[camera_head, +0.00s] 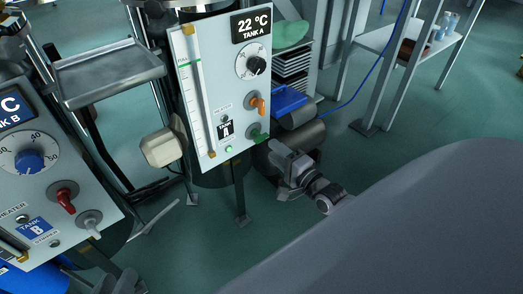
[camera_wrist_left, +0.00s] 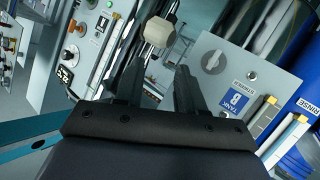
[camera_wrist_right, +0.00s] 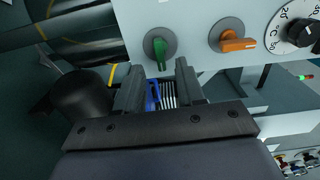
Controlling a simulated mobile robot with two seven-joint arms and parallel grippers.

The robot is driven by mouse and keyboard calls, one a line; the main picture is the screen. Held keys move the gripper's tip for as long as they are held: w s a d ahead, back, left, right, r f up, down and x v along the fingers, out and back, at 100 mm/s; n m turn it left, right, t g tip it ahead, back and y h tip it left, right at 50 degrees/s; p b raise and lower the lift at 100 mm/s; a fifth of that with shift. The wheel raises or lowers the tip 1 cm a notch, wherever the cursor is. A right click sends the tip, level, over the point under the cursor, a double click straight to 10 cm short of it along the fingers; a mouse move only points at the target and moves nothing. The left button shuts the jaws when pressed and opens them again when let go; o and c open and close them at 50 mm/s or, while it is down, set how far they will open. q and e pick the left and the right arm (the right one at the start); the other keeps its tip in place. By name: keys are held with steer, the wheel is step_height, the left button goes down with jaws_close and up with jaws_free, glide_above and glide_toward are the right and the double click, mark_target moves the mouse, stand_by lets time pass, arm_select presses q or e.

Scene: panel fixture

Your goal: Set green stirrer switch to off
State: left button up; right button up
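The green stirrer switch (camera_head: 257,133) is a green lever on a round grey base, low on the right side of the Tank A panel (camera_head: 205,50). In the right wrist view, the green switch (camera_wrist_right: 160,50) lies just beyond my right gripper (camera_wrist_right: 160,82), in line with the gap between its fingers. Those fingers are open and apart from the lever, with nothing held. In the head view, my right gripper (camera_head: 276,152) is just below and right of the switch.
An orange switch (camera_head: 257,104) sits right above the green one, with a black dial (camera_head: 257,65) higher up. A cream block (camera_head: 161,148) juts out left of the panel. A blue tray (camera_head: 289,99) lies behind its right edge. Tank B's red switch (camera_head: 65,197) is at left.

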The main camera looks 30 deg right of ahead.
mark_target(263, 140)
steer(key=shift+w+d+f, duration=0.1)
steer(key=shift+w+d, duration=0.05)
steer(key=shift+w, duration=0.35)
steer(key=w+b, duration=0.2)
steer(key=w, duration=0.2)
steer(key=shift+w, duration=0.25)
arm_select(q)
steer(key=shift+s+a+f+m+t+y+b, duration=0.2)
steer(key=shift+a+m+t+y+b, duration=0.1)
steer(key=shift+a+m+t+b, duration=0.25)
arm_select(e)
steer(key=shift+w+a, duration=0.25)
steer(key=shift+w, duration=0.7)
arm_select(q)
steer(key=shift+a, duration=0.1)
arm_select(e)
jaws_close()
